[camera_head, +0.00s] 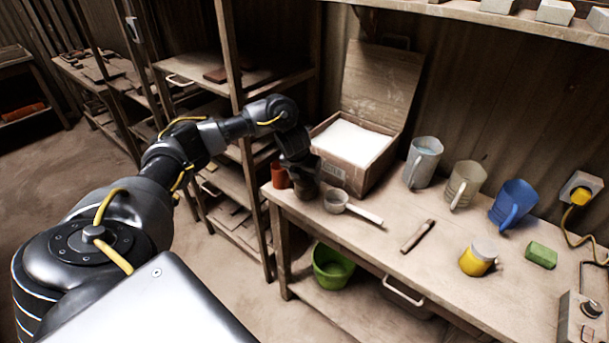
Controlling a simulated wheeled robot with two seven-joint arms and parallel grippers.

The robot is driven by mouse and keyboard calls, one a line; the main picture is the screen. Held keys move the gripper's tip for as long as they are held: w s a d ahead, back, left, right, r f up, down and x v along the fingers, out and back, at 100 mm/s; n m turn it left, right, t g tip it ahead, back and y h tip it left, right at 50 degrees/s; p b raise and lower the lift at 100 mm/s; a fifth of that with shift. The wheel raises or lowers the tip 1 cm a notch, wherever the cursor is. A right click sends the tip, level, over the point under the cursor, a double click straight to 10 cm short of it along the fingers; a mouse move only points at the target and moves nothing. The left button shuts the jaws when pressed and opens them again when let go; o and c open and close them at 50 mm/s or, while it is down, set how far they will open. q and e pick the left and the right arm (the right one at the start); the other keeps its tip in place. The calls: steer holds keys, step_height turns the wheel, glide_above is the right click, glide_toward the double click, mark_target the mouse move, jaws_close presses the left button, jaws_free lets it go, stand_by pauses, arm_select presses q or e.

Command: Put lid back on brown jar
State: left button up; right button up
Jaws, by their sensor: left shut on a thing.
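A small reddish-brown jar (280,176) stands at the left end of the wooden workbench. My left gripper (306,190) points down over the bench just right of this jar and covers part of its right side. The gripper is dark against the shadow. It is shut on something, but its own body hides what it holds. I cannot make out a loose lid for the brown jar. My right gripper is not in view.
An open box (348,175) with white contents stands behind my left gripper. A ladle (337,200) lies close in front. Mid-front bench is clear.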

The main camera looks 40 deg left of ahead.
arm_select(q)
steer(key=o, duration=1.3)
steer(key=shift+c, duration=0.2)
steer(key=shift+r, duration=0.15)
steer(key=shift+r+p, duration=3.2)
steer(key=shift+r, duration=0.25)
steer(key=shift+f, duration=0.1)
jaws_close()
steer(key=shift+f, duration=0.15)
